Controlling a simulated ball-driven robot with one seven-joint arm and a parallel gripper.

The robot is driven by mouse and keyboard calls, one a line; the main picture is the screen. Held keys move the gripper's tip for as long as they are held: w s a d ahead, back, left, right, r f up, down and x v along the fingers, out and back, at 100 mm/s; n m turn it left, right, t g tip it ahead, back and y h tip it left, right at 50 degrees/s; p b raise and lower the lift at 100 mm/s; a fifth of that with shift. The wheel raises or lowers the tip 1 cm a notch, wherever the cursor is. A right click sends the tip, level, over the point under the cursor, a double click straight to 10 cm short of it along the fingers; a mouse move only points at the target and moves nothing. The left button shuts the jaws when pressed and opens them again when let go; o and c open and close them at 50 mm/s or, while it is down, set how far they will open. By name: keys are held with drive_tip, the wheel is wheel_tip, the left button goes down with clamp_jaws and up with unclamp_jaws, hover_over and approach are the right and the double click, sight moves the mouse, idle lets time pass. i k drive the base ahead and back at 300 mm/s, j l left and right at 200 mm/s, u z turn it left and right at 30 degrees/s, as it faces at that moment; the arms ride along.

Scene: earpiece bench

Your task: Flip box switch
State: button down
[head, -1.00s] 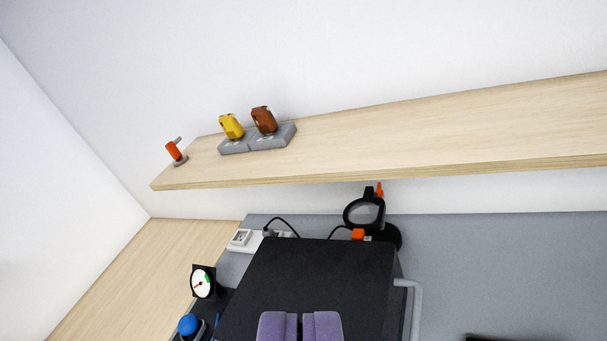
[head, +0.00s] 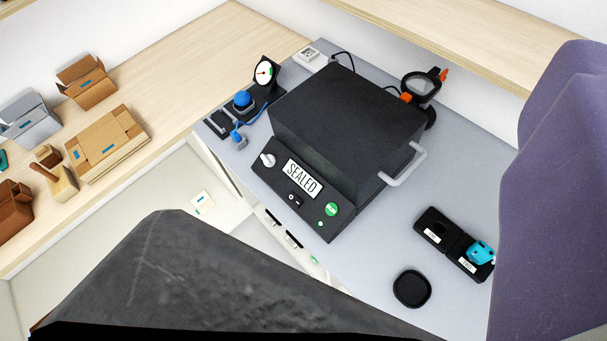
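The black box (head: 335,115) stands on the grey bench mat, with a sloped control panel on its front. A white knob (head: 268,159) sits at the panel's upper left. A round green button (head: 331,209) and a small green light (head: 320,224) are at its right. A large purple part of my gripper (head: 560,190) fills the right edge, close to the camera. Its fingertips cannot be made out, and it is apart from the panel in the picture.
A grey handle (head: 405,165) sticks out from the box's right side. A gauge (head: 265,72), a blue button (head: 242,98) and a magnifier (head: 422,85) stand around it. A black two-part tray (head: 437,228) holds a teal piece (head: 480,252). Cardboard boxes (head: 108,142) stand left.

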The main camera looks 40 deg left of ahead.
sight(293, 199)
drive_tip(key=k+j+u, duration=0.1)
drive_tip(key=k, duration=0.3)
drive_tip(key=k+j+u, duration=0.1)
drive_tip(key=k+j, duration=0.15)
drive_tip(key=k, duration=0.15)
drive_tip(key=k+j+u, duration=0.15)
drive_tip(key=k, duration=0.25)
drive_tip(key=j, duration=0.1)
